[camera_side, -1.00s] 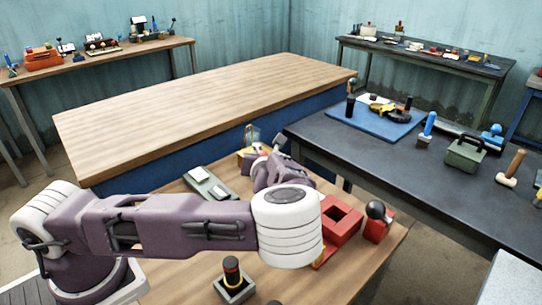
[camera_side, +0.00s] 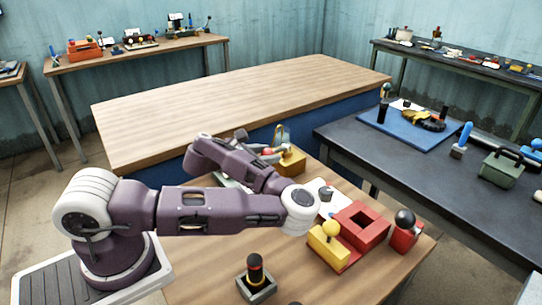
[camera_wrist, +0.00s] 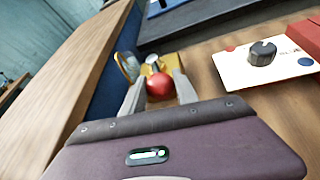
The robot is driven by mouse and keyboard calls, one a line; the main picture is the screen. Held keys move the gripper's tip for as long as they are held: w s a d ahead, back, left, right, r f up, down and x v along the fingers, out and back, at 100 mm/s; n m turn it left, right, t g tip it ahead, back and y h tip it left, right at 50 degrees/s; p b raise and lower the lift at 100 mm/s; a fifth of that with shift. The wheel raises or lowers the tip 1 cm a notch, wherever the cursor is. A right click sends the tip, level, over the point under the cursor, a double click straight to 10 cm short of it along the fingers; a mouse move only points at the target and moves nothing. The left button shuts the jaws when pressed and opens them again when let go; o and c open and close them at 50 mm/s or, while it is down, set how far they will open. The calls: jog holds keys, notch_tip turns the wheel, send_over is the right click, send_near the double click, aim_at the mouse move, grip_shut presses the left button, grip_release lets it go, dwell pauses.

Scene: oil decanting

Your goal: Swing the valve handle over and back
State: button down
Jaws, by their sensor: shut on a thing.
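The valve is a yellow block (camera_side: 292,163) at the back of the near wooden table, with a thin hoop above it. The yellow body (camera_wrist: 186,90) also shows in the wrist view, behind the fingers. The red ball (camera_wrist: 160,87), apparently the end of the valve handle, sits between my two fingers. My gripper (camera_wrist: 157,84) is shut on this red ball. In the side view my gripper (camera_side: 266,151) is beside the yellow block, on its left, and partly hidden by my wrist. The handle's lever is mostly hidden.
A white card with a dark knob (camera_wrist: 262,52) lies right of the gripper. A red square frame (camera_side: 360,226), a yellow-knobbed block (camera_side: 328,240), a black-knobbed red block (camera_side: 405,232) and a grey socket with black handle (camera_side: 256,280) stand nearer. A blue-sided bench (camera_side: 240,105) is close behind.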

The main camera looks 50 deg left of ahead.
jog(key=shift+w+a+r+m+h, duration=0.1)
jog(key=shift+a+m+h, duration=0.05)
jog(key=shift+m+h, duration=0.2)
jog(key=c, duration=0.9)
grip_release()
jog(key=shift+c, duration=0.2)
notch_tip(320, 180, up, 10)
